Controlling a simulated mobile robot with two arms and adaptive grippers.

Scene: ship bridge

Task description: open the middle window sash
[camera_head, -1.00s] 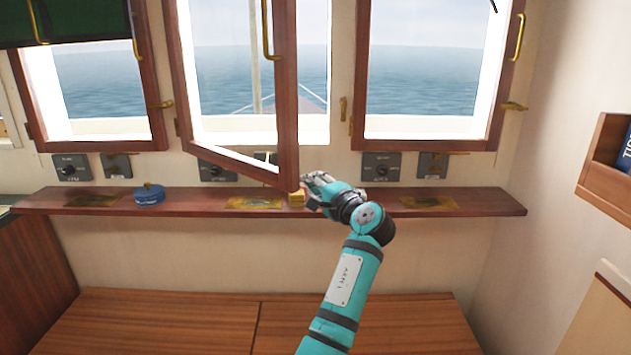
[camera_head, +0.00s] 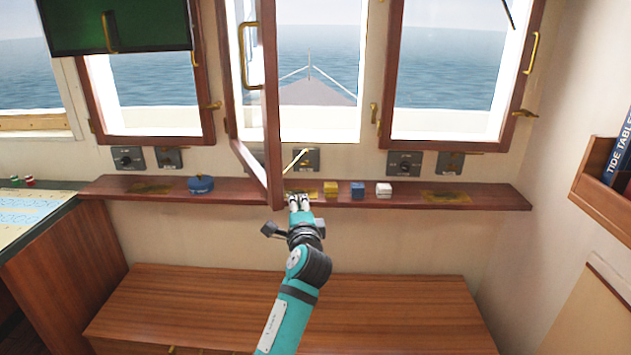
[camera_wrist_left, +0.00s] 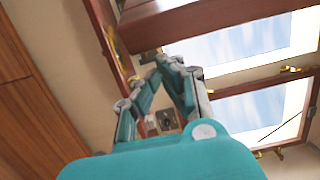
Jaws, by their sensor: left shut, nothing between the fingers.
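The middle window sash (camera_head: 273,130) is a wooden frame swung inward, hinged on its left side, standing well away from its opening. It carries a brass handle (camera_head: 245,58). My left gripper (camera_head: 299,197) is shut and empty, just right of the sash's lower free corner, in front of the shelf; whether it touches the sash I cannot tell. The left wrist view shows the closed fingers (camera_wrist_left: 170,62) beside a wooden frame member. My right gripper is in neither view.
A wooden shelf (camera_head: 470,200) runs below the windows. On it are a blue round tin (camera_head: 201,184), a yellow block (camera_head: 330,188), a blue block (camera_head: 358,188) and a white block (camera_head: 384,189). The right window (camera_head: 445,138) is shut. A book rack (camera_head: 598,190) is on the right wall.

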